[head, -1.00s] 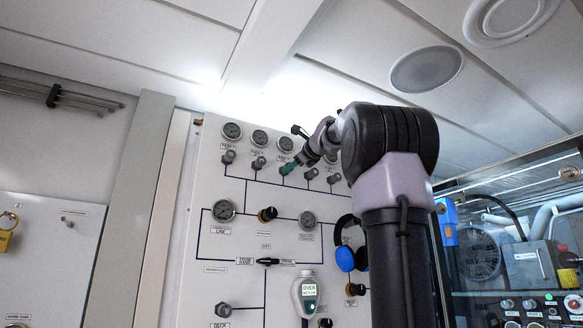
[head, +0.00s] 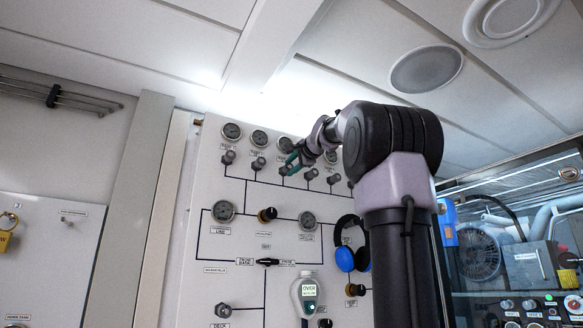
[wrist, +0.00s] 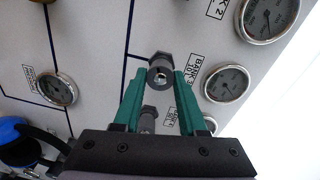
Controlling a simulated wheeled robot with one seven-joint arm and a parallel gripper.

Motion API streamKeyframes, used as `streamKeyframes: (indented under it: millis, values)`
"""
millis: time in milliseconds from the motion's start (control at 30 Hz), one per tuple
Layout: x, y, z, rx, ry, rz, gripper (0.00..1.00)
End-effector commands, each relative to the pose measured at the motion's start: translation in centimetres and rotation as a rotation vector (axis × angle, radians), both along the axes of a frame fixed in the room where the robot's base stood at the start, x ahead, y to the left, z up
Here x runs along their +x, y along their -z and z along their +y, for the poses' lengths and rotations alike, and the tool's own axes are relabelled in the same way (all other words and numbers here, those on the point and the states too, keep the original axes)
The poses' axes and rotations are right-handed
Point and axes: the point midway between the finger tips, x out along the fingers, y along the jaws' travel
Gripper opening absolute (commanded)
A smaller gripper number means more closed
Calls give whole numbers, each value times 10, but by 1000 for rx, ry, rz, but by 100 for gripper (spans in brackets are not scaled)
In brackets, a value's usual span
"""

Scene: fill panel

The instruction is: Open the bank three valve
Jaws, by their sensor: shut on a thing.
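The bank three valve (wrist: 160,68) is a small dark grey knob on the white panel, beside a gauge and label reading BANK 3 (wrist: 196,72) in the wrist view. My gripper (wrist: 161,78) has green fingers, one on each side of this knob, and is shut on it. In the head view my gripper (head: 291,164) is at the upper valve row, at the third knob from the left. The fingers and wrist partly cover the bank three gauge (head: 285,145) there. Whether the valve is open cannot be told.
Another valve knob (wrist: 148,114) sits close by, lower between the fingers in the wrist view. More valves (head: 258,163) and gauges (head: 231,131) line the row. Blue and black ear defenders (head: 352,257) and a handheld meter (head: 306,296) hang lower on the panel.

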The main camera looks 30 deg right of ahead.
Motion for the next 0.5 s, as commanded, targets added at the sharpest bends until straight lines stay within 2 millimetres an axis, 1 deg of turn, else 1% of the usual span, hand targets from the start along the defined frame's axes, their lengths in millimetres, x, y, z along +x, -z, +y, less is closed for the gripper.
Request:
streamKeyframes:
  millis: [200, 500]
  values:
    - [0, 0, 0, -171, 0, -6, 0]
    - [0, 0, 1, -318, -1, -10, 0]
